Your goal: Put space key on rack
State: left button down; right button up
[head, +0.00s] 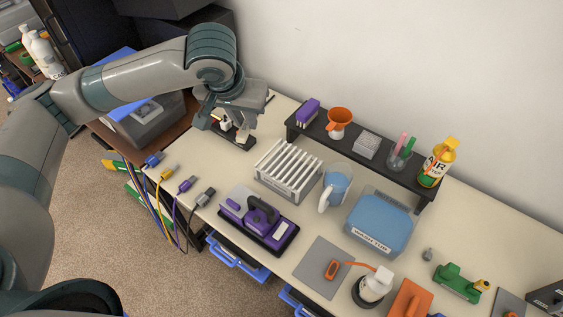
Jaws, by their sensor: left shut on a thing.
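My left gripper (234,133) is at the back left of the table, pointing down and close to the tabletop. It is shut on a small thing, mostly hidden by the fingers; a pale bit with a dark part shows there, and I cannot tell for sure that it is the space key. No other space key can be made out. The white slotted rack (288,170) stands on the table to the right of and nearer than the left gripper, its slots looking empty. My right gripper is not in view.
A black shelf (378,158) along the wall holds a purple block, an orange funnel and a yellow bottle (437,162). Cable plugs (187,184) lie at the left edge.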

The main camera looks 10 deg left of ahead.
pick_arm(q)
jog(key=shift+d, duration=0.1)
jog(key=shift+w+d+f+m, duration=0.1)
jog(key=shift+d+f+m, duration=0.25)
jog(key=shift+d+m, duration=0.1)
jog(key=d+f+m+g+h, duration=0.1)
jog(key=d+f+m+h, duration=0.1)
jog(key=d+f+m, duration=0.2)
jog(key=d+f+m+g+h, duration=0.1)
jog(key=d+f+m, duration=0.3)
jog(key=d+m, duration=0.4)
jog(key=shift+w+d+g+h+b, duration=0.25)
jog(key=shift+d+g+h+b, duration=0.25)
jog(key=shift+d, duration=1.2)
jog(key=shift+f+m, duration=0.1)
jog(key=shift+m, duration=0.15)
jog(key=p, duration=0.3)
send_over(285, 162)
notch_tip(285, 162, down, 7)
jog(key=shift+w, duration=0.1)
